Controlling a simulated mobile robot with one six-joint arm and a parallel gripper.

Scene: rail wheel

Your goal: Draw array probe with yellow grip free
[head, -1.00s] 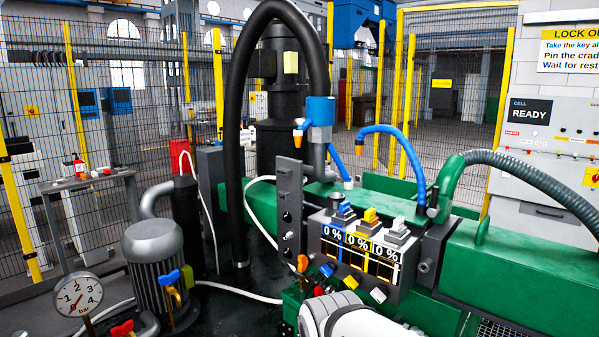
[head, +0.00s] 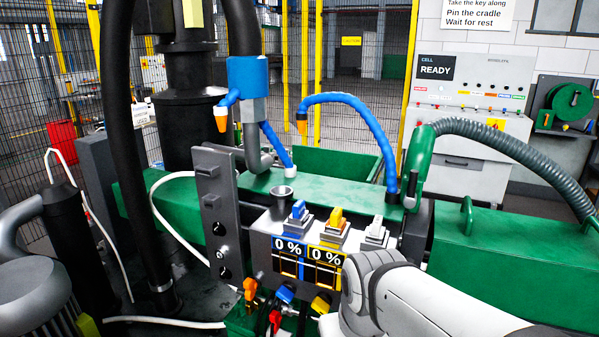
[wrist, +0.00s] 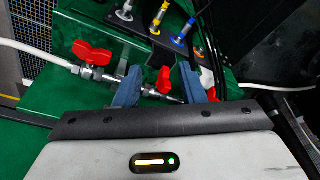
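The array probe with the yellow grip (head: 335,217) stands in the middle of three grey sockets on top of the console box. A blue-grip probe (head: 298,211) stands to its left and a white-grip probe (head: 376,229) to its right. My white arm reaches in from the lower right of the head view, and my gripper is hidden there. In the wrist view my gripper (wrist: 165,92) shows two blue-grey fingers spread apart. A red valve handle (wrist: 164,80) and its pipe show between and beyond them. I cannot tell whether they touch. The yellow-grip probe is not recognisable in that view.
Display panels reading 0 % (head: 289,247) are on the console's front. Coloured plugs and valve levers (head: 250,288) sit below. A grey upright plate (head: 217,215) stands left, and a blue hose (head: 345,101) arches behind. A green handle with ribbed hose (head: 420,160) stands right.

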